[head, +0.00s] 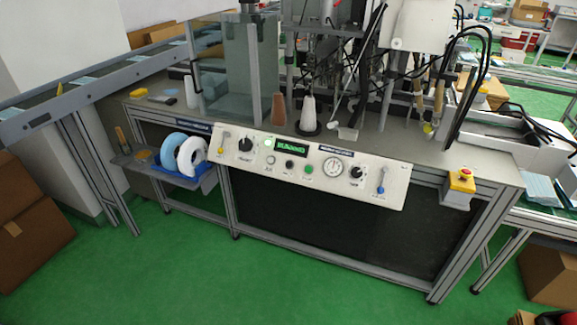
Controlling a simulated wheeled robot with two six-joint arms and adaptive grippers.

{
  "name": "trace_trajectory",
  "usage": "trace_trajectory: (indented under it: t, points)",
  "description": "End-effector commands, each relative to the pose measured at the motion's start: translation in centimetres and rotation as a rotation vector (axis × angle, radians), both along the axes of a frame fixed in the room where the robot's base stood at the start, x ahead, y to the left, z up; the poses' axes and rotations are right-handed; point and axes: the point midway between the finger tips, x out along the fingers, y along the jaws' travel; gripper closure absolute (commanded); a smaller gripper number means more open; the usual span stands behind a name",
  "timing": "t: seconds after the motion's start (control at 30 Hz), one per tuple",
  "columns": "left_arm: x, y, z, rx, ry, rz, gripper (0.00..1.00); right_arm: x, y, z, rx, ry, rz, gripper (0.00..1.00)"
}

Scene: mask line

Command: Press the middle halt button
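A yellow box (460,187) with a red mushroom-shaped button (465,174) on top is fixed at the front right corner of the machine table. It is the only clear halt-type button that I can make out on this machine. I cannot tell from this view whether it is the middle one of several. The button stands free, with nothing touching it. Neither of my grippers is in view.
A white control panel (225,160) with knobs, small buttons, a gauge and a green display runs along the table front. A blue tray (182,179) with rolls juts out at left. Cardboard boxes (40,232) stand at far left. The green floor (270,290) in front is clear.

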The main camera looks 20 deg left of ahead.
Motion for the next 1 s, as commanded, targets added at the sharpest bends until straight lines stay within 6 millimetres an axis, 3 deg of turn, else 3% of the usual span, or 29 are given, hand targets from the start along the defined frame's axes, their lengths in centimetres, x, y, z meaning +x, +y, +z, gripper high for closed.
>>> trace_trajectory:
  t: [0.03, 0.13, 1.0]
  points:
    - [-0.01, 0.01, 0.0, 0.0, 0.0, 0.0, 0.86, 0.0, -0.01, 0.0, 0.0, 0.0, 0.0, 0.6]
    - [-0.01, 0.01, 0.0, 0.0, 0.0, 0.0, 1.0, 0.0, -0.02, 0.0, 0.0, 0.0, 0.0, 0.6]
    - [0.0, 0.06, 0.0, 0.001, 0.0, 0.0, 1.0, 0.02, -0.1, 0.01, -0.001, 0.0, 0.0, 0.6]
